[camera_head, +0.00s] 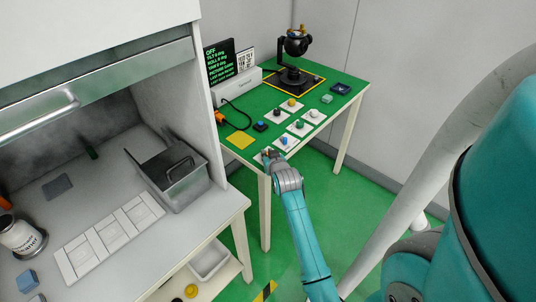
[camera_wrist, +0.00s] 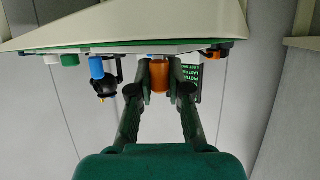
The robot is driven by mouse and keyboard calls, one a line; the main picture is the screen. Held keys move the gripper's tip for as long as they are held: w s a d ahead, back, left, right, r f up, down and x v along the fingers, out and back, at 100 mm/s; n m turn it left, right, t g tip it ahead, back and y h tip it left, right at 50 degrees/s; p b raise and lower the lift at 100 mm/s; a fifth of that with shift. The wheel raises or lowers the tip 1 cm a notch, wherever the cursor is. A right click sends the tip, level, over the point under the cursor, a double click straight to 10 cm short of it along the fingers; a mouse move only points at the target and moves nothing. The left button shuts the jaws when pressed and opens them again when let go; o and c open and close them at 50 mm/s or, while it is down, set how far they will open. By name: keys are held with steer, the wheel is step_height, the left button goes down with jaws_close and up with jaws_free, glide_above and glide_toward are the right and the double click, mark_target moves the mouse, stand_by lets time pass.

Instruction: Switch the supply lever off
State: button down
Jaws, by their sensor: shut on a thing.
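My gripper (camera_head: 270,156) is at the front left corner of the green-topped table, over a white plate (camera_head: 259,158). In the wrist view my gripper (camera_wrist: 159,68) has its fingers closed around an orange-brown upright piece (camera_wrist: 159,77), which appears to be the supply lever. The head view hides this piece behind my gripper and wrist, so its exact angle cannot be told. A black display (camera_head: 219,61) at the back of the table shows green text with "OFF" at the top. A black gimbal (camera_head: 296,45) stands at the back of the table.
Several plates with coloured knobs stand close by, including a blue knob (camera_head: 284,140) just right of my gripper. A yellow square (camera_head: 240,141) and an orange-ended cable (camera_head: 221,117) lie to the left. A grey bench (camera_head: 225,203) with a metal box (camera_head: 176,176) is left of my arm.

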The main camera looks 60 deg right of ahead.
steer(key=shift+a, duration=0.15)
steer(key=shift+w+a+m+g+h, duration=0.1)
steer(key=shift+w+m+g+h, duration=0.1)
steer(key=shift+m+g+h, duration=0.6)
steer(key=c, duration=1.1)
jaws_free()
steer(key=v, duration=1.2)
